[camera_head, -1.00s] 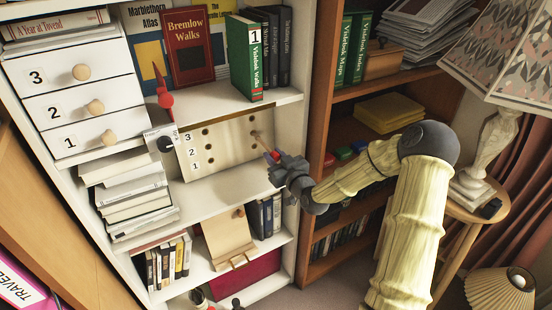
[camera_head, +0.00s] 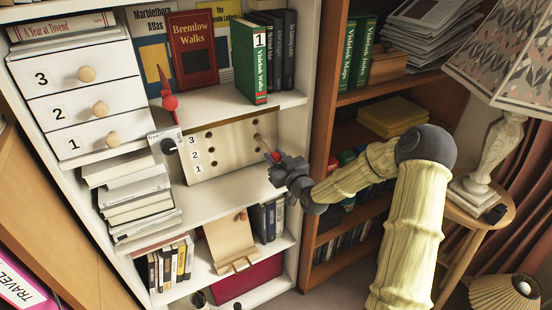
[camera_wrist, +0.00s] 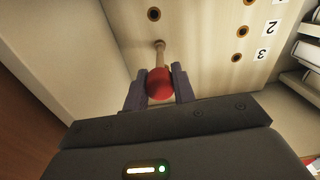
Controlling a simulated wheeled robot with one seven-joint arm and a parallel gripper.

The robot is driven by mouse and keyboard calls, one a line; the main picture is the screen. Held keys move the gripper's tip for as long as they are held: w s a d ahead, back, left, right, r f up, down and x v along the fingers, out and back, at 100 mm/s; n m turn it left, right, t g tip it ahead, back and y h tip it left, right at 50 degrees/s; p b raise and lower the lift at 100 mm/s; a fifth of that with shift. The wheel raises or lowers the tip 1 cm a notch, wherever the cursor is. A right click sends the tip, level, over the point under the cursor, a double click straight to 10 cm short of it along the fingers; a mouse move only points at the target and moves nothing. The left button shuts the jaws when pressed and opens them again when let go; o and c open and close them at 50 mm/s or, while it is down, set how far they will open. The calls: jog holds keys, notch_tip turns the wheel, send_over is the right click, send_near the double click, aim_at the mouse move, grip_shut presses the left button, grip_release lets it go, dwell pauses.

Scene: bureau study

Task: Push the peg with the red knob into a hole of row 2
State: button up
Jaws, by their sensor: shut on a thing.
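A pale wooden board (camera_head: 228,153) with rows labelled 3, 2, 1 from top to bottom stands on the middle shelf. My gripper (camera_wrist: 160,88) is shut on the red knob (camera_wrist: 160,84) of a thin wooden peg (camera_wrist: 160,55). In the head view my gripper (camera_head: 275,163) is at the board's right side. In the wrist view, which is upside down, the peg's tip meets the board in line with the row 2 label (camera_wrist: 271,27). An open row 1 hole (camera_wrist: 154,14) lies just above it. I cannot tell how deep the tip sits.
The white shelf wall (camera_head: 305,130) is close to the right of my gripper. A red pointed ornament (camera_head: 170,103) stands at the board's upper left. A green book (camera_head: 249,62) stands on the shelf above. The shelf in front of the board (camera_head: 225,187) is clear.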

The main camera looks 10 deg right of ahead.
jog(key=shift+x, duration=0.8)
dwell(0.4)
jog(key=o, duration=1.5)
jog(key=shift+o, duration=0.2)
jog(key=shift+s+d, duration=0.1)
jog(key=b+v, duration=0.1)
jog(key=v, duration=0.8)
jog(key=shift+s, duration=0.4)
jog(key=shift+d, duration=0.1)
